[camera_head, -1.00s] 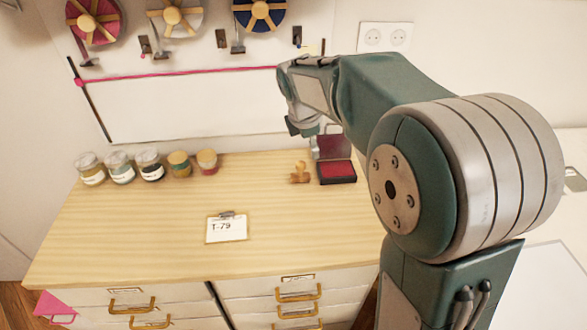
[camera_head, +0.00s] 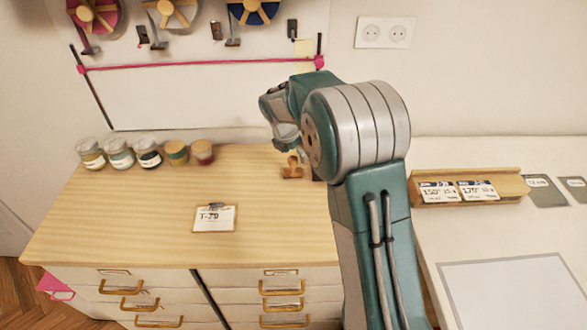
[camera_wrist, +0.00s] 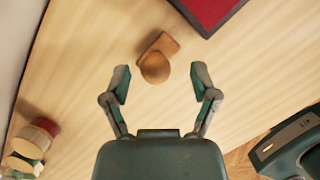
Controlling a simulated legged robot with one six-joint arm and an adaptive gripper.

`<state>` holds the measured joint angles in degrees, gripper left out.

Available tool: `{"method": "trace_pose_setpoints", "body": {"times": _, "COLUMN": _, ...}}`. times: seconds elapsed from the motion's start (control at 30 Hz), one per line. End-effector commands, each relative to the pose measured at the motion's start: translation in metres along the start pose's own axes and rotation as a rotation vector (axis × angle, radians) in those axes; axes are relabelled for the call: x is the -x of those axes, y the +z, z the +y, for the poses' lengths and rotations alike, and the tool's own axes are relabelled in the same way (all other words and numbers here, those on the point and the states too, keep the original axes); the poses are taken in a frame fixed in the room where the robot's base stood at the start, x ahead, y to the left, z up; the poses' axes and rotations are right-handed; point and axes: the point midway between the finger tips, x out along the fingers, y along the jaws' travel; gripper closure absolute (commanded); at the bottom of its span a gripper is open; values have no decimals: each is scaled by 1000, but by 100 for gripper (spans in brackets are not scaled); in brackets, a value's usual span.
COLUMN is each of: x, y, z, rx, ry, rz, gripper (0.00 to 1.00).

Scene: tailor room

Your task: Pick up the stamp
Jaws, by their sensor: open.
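The wooden stamp (camera_head: 292,168) stands on the light wood cabinet top (camera_head: 150,215), near its back right part. In the wrist view the stamp (camera_wrist: 155,66) shows from above, with a round knob on a small block. My gripper (camera_wrist: 161,72) is open and empty, with its fingertips on either side of the knob in the picture. I cannot tell its height above the stamp. In the head view my gripper (camera_head: 286,140) is partly hidden by its own wrist, just above and left of the stamp.
The red ink pad (camera_wrist: 205,8) lies right beside the stamp; my arm hides it in the head view. Several jars (camera_head: 148,155) stand along the back left. A clipboard tag (camera_head: 214,217) lies mid-top. A wooden card holder (camera_head: 470,187) stands on the white table at right.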

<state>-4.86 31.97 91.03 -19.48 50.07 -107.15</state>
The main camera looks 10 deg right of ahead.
Motion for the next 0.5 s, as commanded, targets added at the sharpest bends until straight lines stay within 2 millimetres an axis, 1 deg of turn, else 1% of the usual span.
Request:
{"method": "trace_pose_setpoints", "body": {"times": 0.1, "x": -18, "y": -6, "z": 3, "rx": 3, "ry": -6, "rz": 0, "gripper": 23}}
{"method": "trace_pose_setpoints", "body": {"times": 0.23, "x": -37, "y": -7, "z": 5, "rx": 2, "ry": -6, "rz": -2, "gripper": 23}}
{"method": "trace_pose_setpoints", "body": {"times": 0.33, "x": -43, "y": -7, "z": 5, "rx": 3, "ry": -4, "rz": -3, "gripper": 23}}
{"method": "trace_pose_setpoints", "body": {"times": 0.5, "x": -43, "y": -6, "z": 4, "rx": 2, "ry": -2, "rz": -2, "gripper": 23}}
